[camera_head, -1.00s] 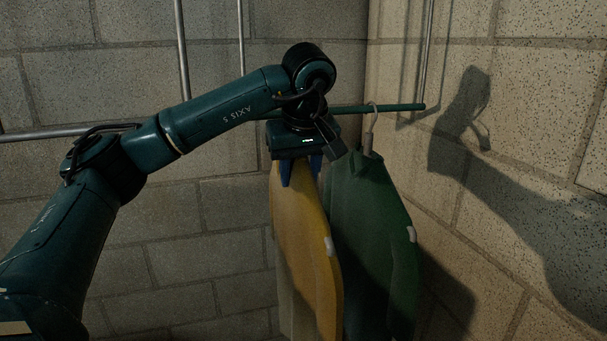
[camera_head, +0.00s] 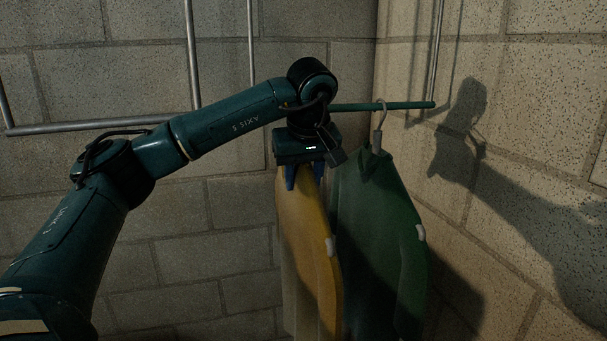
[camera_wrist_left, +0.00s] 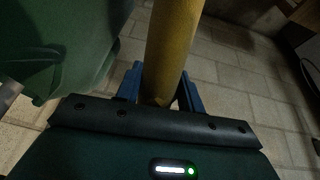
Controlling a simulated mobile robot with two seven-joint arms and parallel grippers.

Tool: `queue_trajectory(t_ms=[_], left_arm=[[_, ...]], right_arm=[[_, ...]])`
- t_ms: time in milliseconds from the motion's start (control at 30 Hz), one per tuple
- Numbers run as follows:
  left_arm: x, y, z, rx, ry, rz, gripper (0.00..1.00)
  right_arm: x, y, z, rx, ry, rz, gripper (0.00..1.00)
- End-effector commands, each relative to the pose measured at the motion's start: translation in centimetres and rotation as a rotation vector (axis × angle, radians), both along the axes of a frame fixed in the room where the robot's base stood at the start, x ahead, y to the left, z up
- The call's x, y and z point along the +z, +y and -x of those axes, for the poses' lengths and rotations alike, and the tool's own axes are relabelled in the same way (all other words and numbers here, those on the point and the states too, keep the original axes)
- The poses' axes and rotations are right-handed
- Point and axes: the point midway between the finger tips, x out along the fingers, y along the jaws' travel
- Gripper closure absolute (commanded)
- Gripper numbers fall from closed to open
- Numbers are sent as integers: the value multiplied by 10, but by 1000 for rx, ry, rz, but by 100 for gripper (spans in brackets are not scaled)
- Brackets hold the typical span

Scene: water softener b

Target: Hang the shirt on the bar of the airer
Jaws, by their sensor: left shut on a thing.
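My left gripper (camera_head: 304,176) points down, its blue fingers shut on the top of a yellow shirt (camera_head: 308,245). The shirt hangs below the fingers, and a pale part shows along its left side. In the left wrist view the yellow shirt (camera_wrist_left: 170,45) runs out between the blue fingers (camera_wrist_left: 160,92). The airer's green bar (camera_head: 395,106) runs behind my wrist to a free end at the right. My gripper is below the bar's level in the picture; the bar's left part is hidden by my arm. My right gripper is not in view.
A green shirt (camera_head: 375,225) hangs from the bar by a grey hanger hook (camera_head: 381,118), close to the right of the yellow shirt. Metal pipes (camera_head: 194,60) stand along the block wall (camera_head: 190,225). A side wall (camera_head: 500,200) is at the right.

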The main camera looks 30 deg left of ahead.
Motion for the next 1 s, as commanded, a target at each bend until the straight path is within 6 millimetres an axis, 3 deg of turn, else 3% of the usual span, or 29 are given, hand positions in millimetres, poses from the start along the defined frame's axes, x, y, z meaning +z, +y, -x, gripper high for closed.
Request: queue_trajectory(t_ms=[167, 200, 500, 767, 1000], left_arm=[[1, 0, 0, 1, -2, 0, 100], [1, 0, 0, 1, -2, 0, 61], [0, 0, 0, 0, 0, 0, 36], [1, 0, 0, 0, 1, 0, 36], [31, -9, 8, -1, -4, 1, 36]], right_arm=[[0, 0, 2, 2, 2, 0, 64], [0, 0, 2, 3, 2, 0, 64], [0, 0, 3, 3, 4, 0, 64], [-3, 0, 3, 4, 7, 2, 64], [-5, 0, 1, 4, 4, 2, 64]])
